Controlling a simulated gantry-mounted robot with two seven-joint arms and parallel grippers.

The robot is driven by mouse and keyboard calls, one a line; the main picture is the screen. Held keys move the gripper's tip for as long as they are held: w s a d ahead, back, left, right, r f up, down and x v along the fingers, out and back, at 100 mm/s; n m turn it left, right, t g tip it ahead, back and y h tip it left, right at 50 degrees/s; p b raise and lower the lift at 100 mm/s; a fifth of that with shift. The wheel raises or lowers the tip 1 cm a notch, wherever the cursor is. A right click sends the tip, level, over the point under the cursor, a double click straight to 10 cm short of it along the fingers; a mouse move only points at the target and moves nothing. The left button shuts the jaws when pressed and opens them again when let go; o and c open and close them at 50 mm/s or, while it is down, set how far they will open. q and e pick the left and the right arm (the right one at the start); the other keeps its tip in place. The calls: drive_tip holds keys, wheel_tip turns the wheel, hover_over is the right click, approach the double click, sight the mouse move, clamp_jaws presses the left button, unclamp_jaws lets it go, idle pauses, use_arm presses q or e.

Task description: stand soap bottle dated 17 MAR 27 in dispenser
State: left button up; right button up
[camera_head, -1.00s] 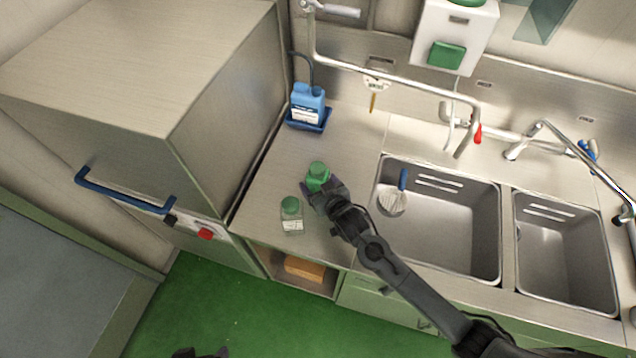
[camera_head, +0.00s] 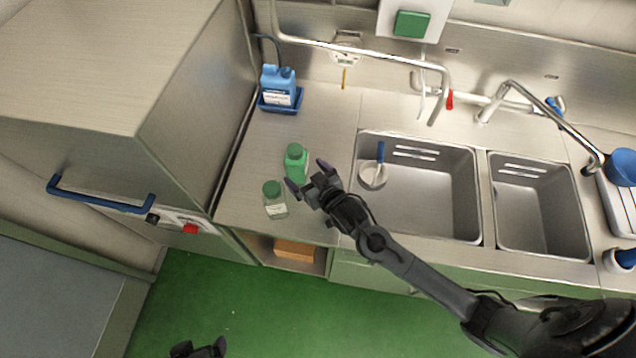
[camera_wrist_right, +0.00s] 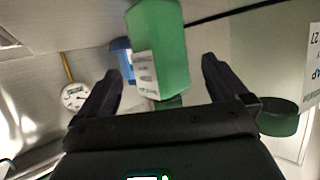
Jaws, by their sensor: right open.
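A green bottle with a green cap (camera_head: 296,163) stands upright on the steel counter. A clear bottle with a green cap (camera_head: 275,208) and white label stands just in front of it. My right gripper (camera_head: 308,176) is open and empty, its fingertips close to the green bottle. In the right wrist view the green bottle (camera_wrist_right: 160,50) shows between the fingers, its label turned too far to read. The clear bottle (camera_wrist_right: 262,65) is at the right there, its label partly showing "27". A white wall box with a green panel (camera_head: 412,24), possibly the dispenser, is cut off at the top. My left gripper (camera_head: 200,349) is at the bottom edge.
A steel cabinet (camera_head: 190,100) bounds the left.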

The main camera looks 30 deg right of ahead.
drive_tip(key=s+g, duration=0.2)
drive_tip(key=s, duration=0.3)
drive_tip(key=s+d+g, duration=0.1)
drive_tip(key=s, duration=0.5)
drive_tip(key=s+g, duration=0.2)
drive_tip(key=s, duration=0.3)
drive_tip(key=shift+s+d+f+g+h, duration=0.2)
drive_tip(key=shift+s+g+h, duration=0.1)
drive_tip(key=shift+s, duration=0.05)
drive_tip(key=s+g, duration=0.1)
drive_tip(key=s, duration=0.2)
drive_tip(key=s+d+g, duration=0.1)
drive_tip(key=s, duration=0.2)
drive_tip(key=s+d+n+g, duration=0.1)
drive_tip(key=s+g, duration=0.1)
drive_tip(key=s, duration=0.2)
drive_tip(key=shift+d+r+h, duration=0.1)
drive_tip(key=shift+h, duration=0.2)
drive_tip(key=c, duration=0.5)
drive_tip(key=shift+w, duration=0.1)
